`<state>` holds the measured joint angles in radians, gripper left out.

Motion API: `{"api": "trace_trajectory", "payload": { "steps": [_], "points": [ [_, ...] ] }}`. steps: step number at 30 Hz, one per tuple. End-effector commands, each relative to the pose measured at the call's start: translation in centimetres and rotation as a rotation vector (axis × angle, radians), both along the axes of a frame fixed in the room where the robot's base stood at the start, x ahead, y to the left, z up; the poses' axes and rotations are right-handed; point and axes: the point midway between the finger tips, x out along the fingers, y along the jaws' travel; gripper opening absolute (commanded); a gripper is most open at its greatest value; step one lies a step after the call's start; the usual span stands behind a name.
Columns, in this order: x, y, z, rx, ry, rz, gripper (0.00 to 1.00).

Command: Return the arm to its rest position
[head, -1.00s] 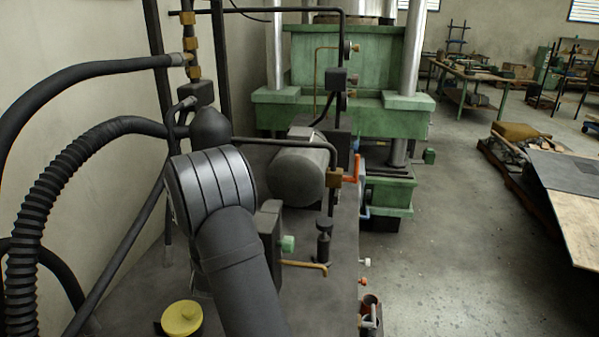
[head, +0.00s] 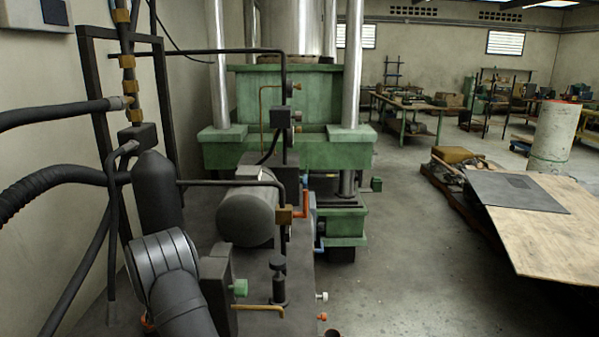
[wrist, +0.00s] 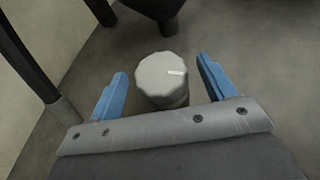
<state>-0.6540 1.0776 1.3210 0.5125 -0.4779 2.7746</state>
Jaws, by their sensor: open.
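My gripper (wrist: 163,68) shows in the wrist view with its two blue fingers spread apart. It is open and holds nothing. A round grey knob (wrist: 161,75) with a faceted rim and a pale mark on top appears between the fingers in the picture. Bare gaps show on both sides of it; I cannot tell its depth below the fingertips. I cannot make out my gripper in the head view.
Dark hoses (head: 55,182) and black pipes crowd the left by the wall. A grey cylinder (head: 246,216) and a green press (head: 290,148) stand ahead. A wooden board (head: 545,240) and a pale roll (head: 555,137) are at the right. The floor (head: 425,260) between is clear.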

Motion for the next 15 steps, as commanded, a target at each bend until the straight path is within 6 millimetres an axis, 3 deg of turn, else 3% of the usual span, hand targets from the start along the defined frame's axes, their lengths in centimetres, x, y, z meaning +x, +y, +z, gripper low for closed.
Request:
{"api": "trace_trajectory", "payload": {
  "steps": [6,15],
  "points": [
    [1.4,0.6,-0.6,0.000,0.000,0.000,0.76],
    [1.7,0.7,-0.7,0.000,0.000,0.001,0.76]
  ]
}}
